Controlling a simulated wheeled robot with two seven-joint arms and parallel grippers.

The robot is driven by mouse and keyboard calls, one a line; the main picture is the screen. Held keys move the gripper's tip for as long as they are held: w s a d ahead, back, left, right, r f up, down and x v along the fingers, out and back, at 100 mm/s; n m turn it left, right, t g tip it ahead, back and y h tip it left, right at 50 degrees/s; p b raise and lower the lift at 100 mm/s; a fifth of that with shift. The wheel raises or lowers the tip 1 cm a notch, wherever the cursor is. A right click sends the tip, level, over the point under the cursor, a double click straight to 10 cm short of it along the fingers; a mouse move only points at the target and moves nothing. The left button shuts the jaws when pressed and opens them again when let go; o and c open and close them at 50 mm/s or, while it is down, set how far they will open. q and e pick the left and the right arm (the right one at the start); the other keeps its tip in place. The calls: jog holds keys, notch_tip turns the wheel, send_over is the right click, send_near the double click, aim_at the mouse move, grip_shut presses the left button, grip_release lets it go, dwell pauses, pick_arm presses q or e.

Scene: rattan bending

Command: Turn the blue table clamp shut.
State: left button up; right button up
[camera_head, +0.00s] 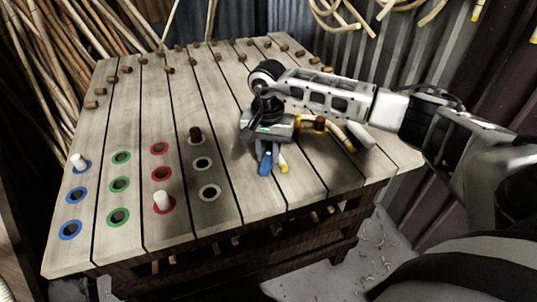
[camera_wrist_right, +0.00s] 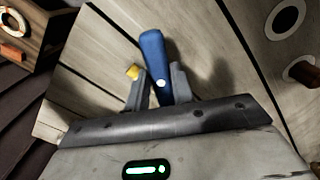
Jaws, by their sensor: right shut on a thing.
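The blue table clamp (camera_head: 265,163) shows as a short blue handle at the front right of the slatted wooden table (camera_head: 215,115). My right gripper (camera_head: 271,152) reaches in from the right and points down at it. In the right wrist view the blue handle (camera_wrist_right: 152,55) stands between the two dark fingers (camera_wrist_right: 158,88), which are shut on it. The rest of the clamp is hidden behind my gripper. A yellow piece (camera_head: 283,164) shows beside the blue handle, and also just left of the fingers in the wrist view (camera_wrist_right: 132,72). My left gripper is not in view.
Blue, green, red and white ringed holes (camera_head: 119,184) fill the table's left front. White pegs (camera_head: 162,201) and a brown peg (camera_head: 195,134) stand in some. Short brown pegs (camera_head: 169,70) line the back. A curved pale rod (camera_head: 340,134) lies under my right arm.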

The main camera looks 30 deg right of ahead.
aim_at(266, 154)
jog(key=m, duration=0.3)
jog(key=shift+b, duration=0.35)
jog(key=m, duration=0.2)
jog(key=shift+w+m+b, duration=0.15)
jog(key=shift+m+b, duration=0.15)
jog(key=shift+m, duration=0.1)
jog(key=m, duration=0.3)
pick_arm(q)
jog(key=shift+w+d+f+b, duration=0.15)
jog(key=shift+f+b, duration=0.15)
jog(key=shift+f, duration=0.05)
pick_arm(e)
jog(key=shift+w+m, duration=0.15)
jog(key=shift+m, duration=1.15)
jog(key=shift+r, duration=0.1)
jog(key=o, duration=1)
notch_tip(266, 154, up, 16)
jog(key=shift+f, duration=0.1)
